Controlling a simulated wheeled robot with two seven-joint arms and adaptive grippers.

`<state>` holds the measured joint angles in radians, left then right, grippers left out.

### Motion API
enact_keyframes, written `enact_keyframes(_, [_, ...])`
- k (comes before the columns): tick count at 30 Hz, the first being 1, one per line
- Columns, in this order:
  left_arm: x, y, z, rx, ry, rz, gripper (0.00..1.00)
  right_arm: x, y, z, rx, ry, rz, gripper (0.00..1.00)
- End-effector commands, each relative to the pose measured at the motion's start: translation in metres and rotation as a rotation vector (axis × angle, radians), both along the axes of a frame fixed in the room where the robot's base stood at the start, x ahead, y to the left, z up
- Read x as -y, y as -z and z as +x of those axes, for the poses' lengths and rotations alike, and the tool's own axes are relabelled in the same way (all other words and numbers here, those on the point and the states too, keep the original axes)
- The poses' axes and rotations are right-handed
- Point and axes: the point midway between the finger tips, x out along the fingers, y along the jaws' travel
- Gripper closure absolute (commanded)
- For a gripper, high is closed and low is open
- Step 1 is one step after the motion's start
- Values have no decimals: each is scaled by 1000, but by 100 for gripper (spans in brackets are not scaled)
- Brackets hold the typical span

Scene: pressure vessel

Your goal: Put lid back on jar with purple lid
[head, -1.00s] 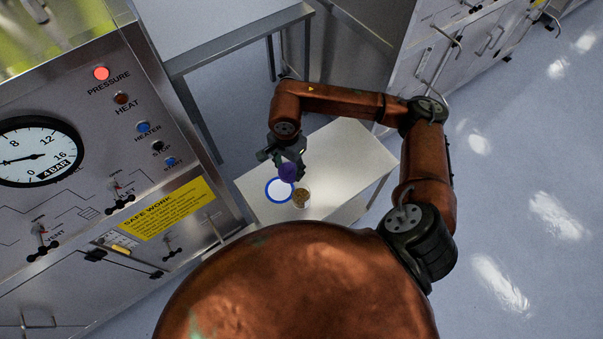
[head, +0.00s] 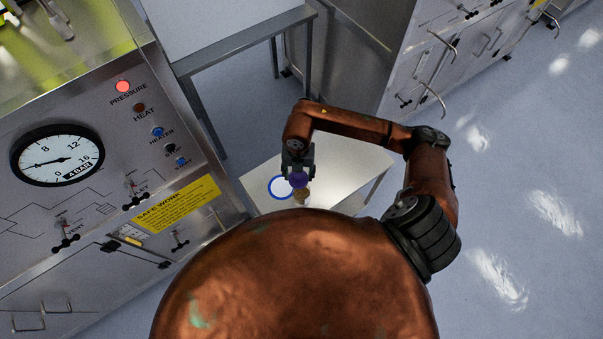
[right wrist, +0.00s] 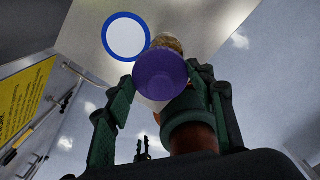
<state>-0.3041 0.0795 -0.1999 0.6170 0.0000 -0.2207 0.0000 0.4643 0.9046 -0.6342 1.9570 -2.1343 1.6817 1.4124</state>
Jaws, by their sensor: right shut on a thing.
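My right gripper (head: 298,172) is shut on the purple lid (head: 299,180). In the right wrist view the purple lid (right wrist: 160,75) sits between the two green fingers of the gripper (right wrist: 163,85). The jar (head: 302,196), with brown contents, stands on the small white table just beyond the lid. In the right wrist view the jar (right wrist: 168,44) is partly hidden behind the lid. I cannot tell whether lid and jar touch.
A blue-rimmed white plate (head: 281,187) lies on the small table (head: 345,165), left of the jar. A steel control panel (head: 95,150) with gauge and buttons stands at left. The table's right part is clear. Steel cabinets (head: 480,45) stand at the upper right.

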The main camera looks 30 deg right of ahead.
Motion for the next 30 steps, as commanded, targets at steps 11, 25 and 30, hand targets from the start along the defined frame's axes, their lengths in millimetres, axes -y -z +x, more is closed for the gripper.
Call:
enact_keyframes(11, [1,-20,8,10,2,-1,68,6,5,-10,-7,577,-4,63])
enact_keyframes(25, [1,-3,8,10,2,-1,68,6,28,-11,-7,613,-4,63])
enact_keyframes(30, [1,9,7,9,2,-1,68,6,44,-11,-8,612,-4,63])
